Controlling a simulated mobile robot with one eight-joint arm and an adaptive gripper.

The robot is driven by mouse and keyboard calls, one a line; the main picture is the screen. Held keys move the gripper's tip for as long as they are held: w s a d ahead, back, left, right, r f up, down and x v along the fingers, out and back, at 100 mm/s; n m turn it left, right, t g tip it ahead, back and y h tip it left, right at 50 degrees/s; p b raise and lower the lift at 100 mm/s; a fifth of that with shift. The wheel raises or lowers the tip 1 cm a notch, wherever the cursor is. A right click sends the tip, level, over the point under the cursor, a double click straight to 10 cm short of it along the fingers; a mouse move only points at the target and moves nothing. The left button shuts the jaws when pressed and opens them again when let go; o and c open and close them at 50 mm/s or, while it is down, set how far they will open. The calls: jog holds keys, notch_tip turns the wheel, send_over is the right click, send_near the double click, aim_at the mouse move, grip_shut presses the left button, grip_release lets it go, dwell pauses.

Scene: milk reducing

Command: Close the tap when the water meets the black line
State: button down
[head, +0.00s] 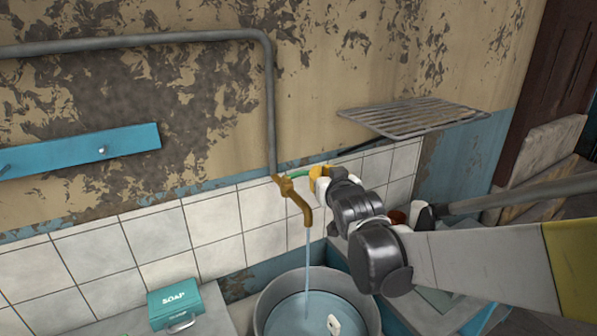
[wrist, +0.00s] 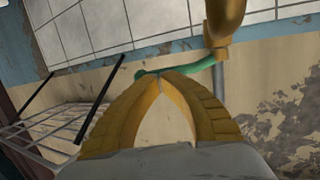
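The brass tap (head: 294,195) is on the tiled wall, and its green handle (head: 299,174) points right towards my gripper. A thin stream of water (head: 307,260) runs from the spout into a round grey tub (head: 268,298). The water surface (head: 298,312) shows inside the tub, below the rim. I cannot make out a black line. My yellow gripper (head: 320,174) is at the handle's end. In the wrist view, the fingertips of my gripper (wrist: 160,76) meet at the green handle (wrist: 195,68); I cannot tell whether they pinch it. The tap (wrist: 224,22) is just above right there.
A small white thing (head: 334,325) is in the tub's water. A teal soap box (head: 178,303) stands left of the tub. A metal rack (head: 412,117) juts from the wall above right. A pipe (head: 270,110) runs down to the tap.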

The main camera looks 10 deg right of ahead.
jog(key=shift+w, duration=0.1)
jog(key=w, duration=0.3)
jog(key=shift+d+p, duration=0.15)
jog(key=shift+p, duration=0.15)
jog(key=shift+r, duration=0.1)
